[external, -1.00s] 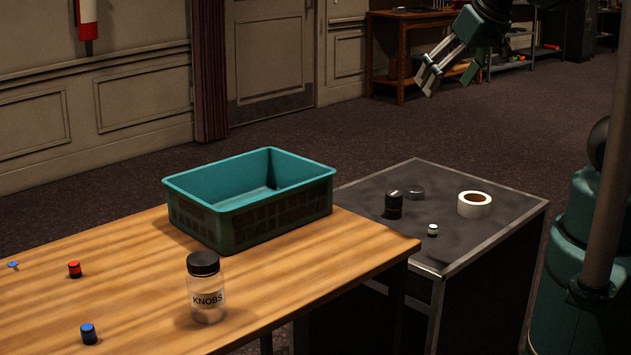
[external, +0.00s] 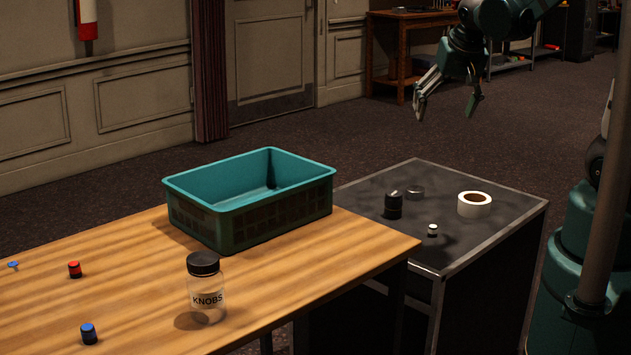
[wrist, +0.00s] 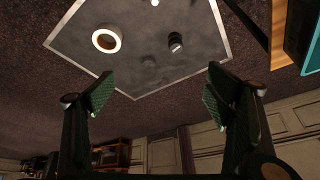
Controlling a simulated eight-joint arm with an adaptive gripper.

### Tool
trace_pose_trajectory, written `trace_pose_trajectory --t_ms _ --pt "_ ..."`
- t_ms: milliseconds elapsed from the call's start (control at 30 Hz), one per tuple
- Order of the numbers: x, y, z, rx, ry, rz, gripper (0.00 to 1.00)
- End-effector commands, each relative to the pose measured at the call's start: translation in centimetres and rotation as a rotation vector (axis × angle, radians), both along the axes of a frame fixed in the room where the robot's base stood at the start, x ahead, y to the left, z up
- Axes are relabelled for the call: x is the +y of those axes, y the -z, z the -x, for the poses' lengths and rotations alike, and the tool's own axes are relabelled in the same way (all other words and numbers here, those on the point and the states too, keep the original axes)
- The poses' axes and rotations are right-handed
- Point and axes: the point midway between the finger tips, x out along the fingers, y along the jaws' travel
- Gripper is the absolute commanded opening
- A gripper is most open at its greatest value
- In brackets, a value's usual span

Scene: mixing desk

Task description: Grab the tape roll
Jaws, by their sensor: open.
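The white tape roll (external: 475,205) lies flat on the dark metal-edged side table (external: 510,220), towards its right side. In the wrist view the tape roll (wrist: 106,39) is at the upper left, beyond my fingers, with its hole showing. My gripper (external: 447,112) is open and empty, high above and behind the dark table. Its fingers point down, well apart from the tape roll. In the wrist view both fingers of my gripper (wrist: 158,95) are spread wide with nothing between them.
A teal crate (external: 250,225) and a KNOBS jar (external: 206,290) stand on the wooden desk (external: 130,290), left of that table.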

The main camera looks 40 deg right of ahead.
Motion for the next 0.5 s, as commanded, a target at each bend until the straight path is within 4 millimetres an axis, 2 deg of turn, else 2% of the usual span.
trace_pose_trajectory --t_ms 500 --pt "-6.9 7.6 -2.3 0.036 0.247 -0.021 0.79"
